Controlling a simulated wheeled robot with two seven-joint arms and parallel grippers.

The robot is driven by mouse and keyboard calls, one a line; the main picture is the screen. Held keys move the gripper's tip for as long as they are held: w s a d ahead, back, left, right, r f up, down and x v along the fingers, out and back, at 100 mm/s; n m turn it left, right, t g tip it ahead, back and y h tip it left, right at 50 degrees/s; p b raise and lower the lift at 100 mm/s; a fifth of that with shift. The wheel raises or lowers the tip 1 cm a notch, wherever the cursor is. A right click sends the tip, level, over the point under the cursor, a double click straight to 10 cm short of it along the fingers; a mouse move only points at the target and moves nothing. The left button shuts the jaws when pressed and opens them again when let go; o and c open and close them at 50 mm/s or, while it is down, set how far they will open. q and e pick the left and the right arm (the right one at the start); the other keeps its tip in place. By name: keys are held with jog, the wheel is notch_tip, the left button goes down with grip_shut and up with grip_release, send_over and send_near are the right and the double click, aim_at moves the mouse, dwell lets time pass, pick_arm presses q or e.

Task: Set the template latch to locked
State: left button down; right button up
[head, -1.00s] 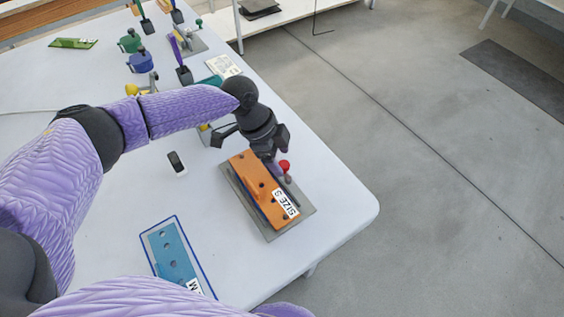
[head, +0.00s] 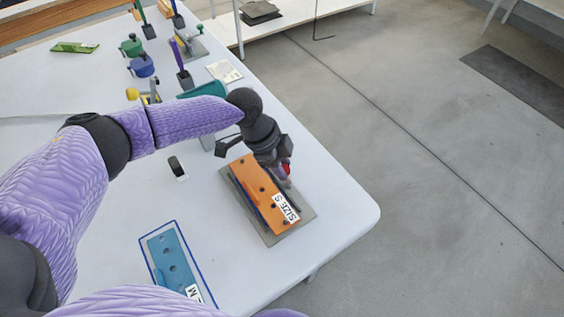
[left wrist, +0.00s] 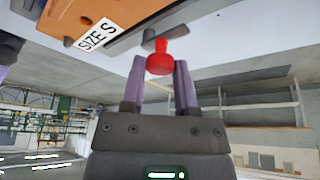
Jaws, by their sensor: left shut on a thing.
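The orange template (head: 262,190), labelled SIZE S, lies on a grey base plate (head: 268,238) near the table's right edge. The red latch knob (head: 287,169) is at the template's far right side, mostly covered by my gripper in the head view. My left gripper (head: 284,173) is over it. In the left wrist view, the red knob (left wrist: 160,60) sits between the two purple fingertips, and my left gripper (left wrist: 161,72) is shut on it. The grey latch arm (left wrist: 168,28) shows only in part, so I cannot tell its setting. My right gripper is not in view.
A blue template (head: 172,262) lies in a blue outline at the near side. A small black-and-white item (head: 177,168) lies left of the base plate. Several tools and blue (head: 141,66) and green pots stand farther back. The white table between is mostly clear.

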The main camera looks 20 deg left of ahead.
pick_arm(q)
jog(key=shift+s+r+n+p, duration=0.15)
jog(key=shift+n+p, duration=0.15)
jog(key=shift+p, duration=0.3)
jog(key=n+t+p, duration=0.1)
jog(key=n+p, duration=0.1)
jog(key=p, duration=0.1)
jog(key=s+n+t+y+p, duration=0.1)
jog(key=n+p, duration=0.2)
jog(key=p, duration=0.1)
jog(key=n+p, duration=0.3)
jog(key=shift+s+r+t+y+p, duration=0.1)
jog(key=shift+s+t+y+p, duration=0.1)
jog(key=shift+t+y+p, duration=0.15)
jog(key=shift+s+n+t+y+p, duration=0.2)
jog(key=shift+n+t+y+p, duration=0.25)
jog(key=shift+n+p, duration=0.9)
jog(key=shift+f+n, duration=0.25)
jog(key=shift+n, duration=0.1)
jog(key=shift+c, duration=2)
grip_release()
